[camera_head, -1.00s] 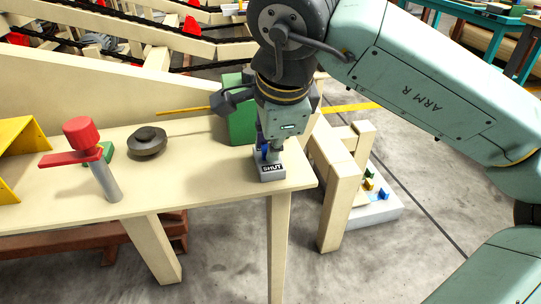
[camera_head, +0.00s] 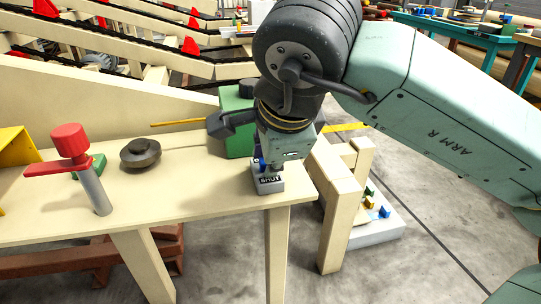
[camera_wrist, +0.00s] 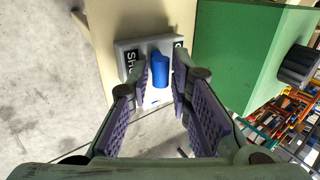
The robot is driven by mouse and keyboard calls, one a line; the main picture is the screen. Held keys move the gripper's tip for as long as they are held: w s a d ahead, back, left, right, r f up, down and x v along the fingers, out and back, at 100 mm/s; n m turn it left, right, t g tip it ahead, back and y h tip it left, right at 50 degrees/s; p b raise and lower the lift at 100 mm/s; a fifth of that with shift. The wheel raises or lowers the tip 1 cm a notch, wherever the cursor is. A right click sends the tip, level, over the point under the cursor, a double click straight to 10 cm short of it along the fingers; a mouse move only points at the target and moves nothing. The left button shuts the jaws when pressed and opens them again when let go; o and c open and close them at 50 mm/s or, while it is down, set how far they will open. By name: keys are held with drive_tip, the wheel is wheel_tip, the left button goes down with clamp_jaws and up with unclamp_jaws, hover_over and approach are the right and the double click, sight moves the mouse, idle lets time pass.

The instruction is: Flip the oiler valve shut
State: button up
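The oiler valve is a small grey block with a "SHUT" label (camera_head: 268,186) on its front face, at the near right end of the pale table. In the wrist view its block (camera_wrist: 130,45) carries dark labels on two sides. Its blue lever (camera_wrist: 161,70) stands between my finger pads. My gripper (camera_wrist: 162,72) points down at the valve, with one purple pad on each side of the lever. Narrow gaps seem to show between pads and lever, so it looks open around it. In the head view, my gripper (camera_head: 268,160) hides most of the lever.
A green box (camera_head: 236,125) stands right behind the valve. A wooden frame (camera_head: 335,220) and a grey base with coloured pieces (camera_head: 375,228) stand to the right.

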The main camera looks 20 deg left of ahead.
drive_tip(key=shift+o, duration=1.2)
drive_tip(key=shift+r, duration=0.1)
